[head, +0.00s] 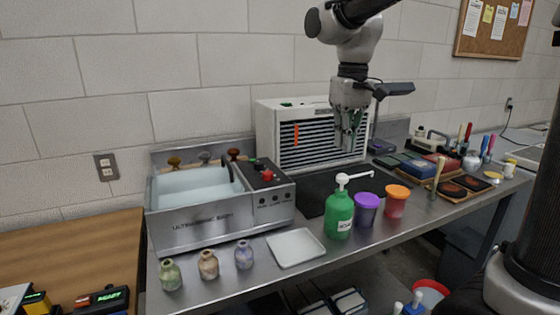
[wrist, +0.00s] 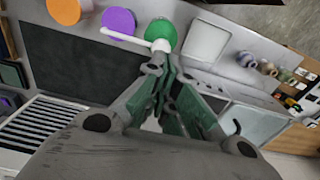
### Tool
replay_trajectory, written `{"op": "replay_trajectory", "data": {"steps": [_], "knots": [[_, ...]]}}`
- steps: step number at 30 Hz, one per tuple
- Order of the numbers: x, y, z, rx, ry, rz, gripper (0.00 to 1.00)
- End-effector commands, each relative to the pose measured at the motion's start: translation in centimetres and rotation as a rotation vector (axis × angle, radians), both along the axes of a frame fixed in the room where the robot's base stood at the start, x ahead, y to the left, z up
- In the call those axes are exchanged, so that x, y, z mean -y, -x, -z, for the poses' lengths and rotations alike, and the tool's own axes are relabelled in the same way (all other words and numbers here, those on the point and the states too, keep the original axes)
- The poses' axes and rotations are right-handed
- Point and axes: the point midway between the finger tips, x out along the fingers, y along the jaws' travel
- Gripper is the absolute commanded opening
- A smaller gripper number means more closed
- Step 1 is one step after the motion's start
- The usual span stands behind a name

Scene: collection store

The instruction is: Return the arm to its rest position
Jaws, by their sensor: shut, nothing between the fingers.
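My gripper (head: 347,146) hangs from my arm above the back of the steel bench, in front of the white louvred unit (head: 310,168). Its fingers point down and are closed together with nothing between them. In the wrist view my gripper (wrist: 160,72) covers the lower middle, and its fingertips overlap the view of the green pump bottle. In the head view the green pump bottle (head: 339,214) stands upright on the bench, below and in front of my gripper and apart from it.
An ultrasonic bath (head: 215,228) with liquid stands left. A white tray (head: 295,247), small bottles (head: 208,265), purple tub (head: 366,210) and orange-lidded tub (head: 396,202) line the front. A dark mat (head: 320,188) lies clear below my gripper. Trays and tools (head: 440,165) crowd the right.

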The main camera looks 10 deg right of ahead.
Motion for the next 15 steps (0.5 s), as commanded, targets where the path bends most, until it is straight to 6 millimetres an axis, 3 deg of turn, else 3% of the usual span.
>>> {"op": "replay_trajectory", "data": {"steps": [3, 8, 12, 15], "knots": [[1.7, 2.7, 2.2, 0.014, -0.005, 0.001, 0.0], [6.3, 8.0, 3.5, 0.096, -0.031, 0.066, 0.0], [10.5, 13.4, 4.7, 0.187, -0.049, 0.158, 0.0], [12.6, 16.6, 5.3, 0.244, -0.055, 0.225, 0.0]]}}
